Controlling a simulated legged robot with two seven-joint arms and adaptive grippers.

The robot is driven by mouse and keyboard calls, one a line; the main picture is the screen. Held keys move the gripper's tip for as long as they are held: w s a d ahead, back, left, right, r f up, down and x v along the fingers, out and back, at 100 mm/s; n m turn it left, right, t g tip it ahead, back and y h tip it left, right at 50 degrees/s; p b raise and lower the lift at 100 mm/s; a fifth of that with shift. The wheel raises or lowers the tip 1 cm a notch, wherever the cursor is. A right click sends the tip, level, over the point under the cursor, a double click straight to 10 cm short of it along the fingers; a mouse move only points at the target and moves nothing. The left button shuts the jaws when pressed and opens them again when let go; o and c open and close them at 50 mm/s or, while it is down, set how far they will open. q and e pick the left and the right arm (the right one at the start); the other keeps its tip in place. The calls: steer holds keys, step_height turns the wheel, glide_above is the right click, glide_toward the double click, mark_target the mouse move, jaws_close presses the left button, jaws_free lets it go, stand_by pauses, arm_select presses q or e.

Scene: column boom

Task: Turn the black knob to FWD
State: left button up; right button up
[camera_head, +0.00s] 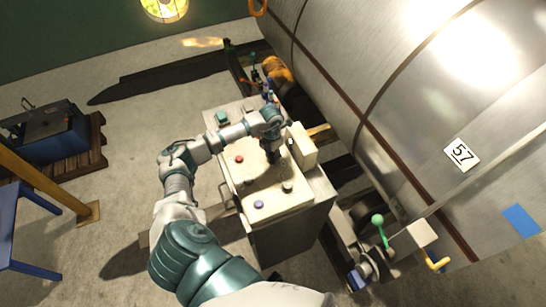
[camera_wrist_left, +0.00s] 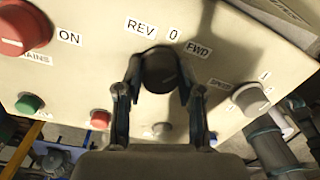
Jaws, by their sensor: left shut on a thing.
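The black knob (camera_wrist_left: 159,72) is on a cream control panel (camera_wrist_left: 90,72), under the labels REV, 0 and FWD (camera_wrist_left: 198,51). My left gripper (camera_wrist_left: 161,80) has one finger on each side of the knob and is shut on it. The fingers partly hide the knob, and I cannot tell which label it points to. In the head view my left gripper (camera_head: 272,155) reaches down to the panel top (camera_head: 262,182) and hides the knob. My right gripper is not in view.
A red ON knob (camera_wrist_left: 22,27), a green button (camera_wrist_left: 29,104) and a grey speed knob (camera_wrist_left: 250,99) share the panel. A large metal tank (camera_head: 420,110) stands close on the right. A blue table (camera_head: 20,215) is at the left. Open floor (camera_head: 120,190) lies between.

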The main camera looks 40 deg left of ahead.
mark_target(271, 154)
arm_select(q)
steer(key=shift+s+a+f+m+b, duration=0.15)
steer(key=shift+m+b, duration=0.25)
steer(key=shift+m, duration=0.4)
steer(key=o, duration=1.1)
steer(key=shift+o, duration=0.2)
steer(key=shift+r, duration=0.3)
step_height(271, 154, up, 12)
steer(key=shift+a+f, duration=0.25)
steer(key=shift+a, duration=0.05)
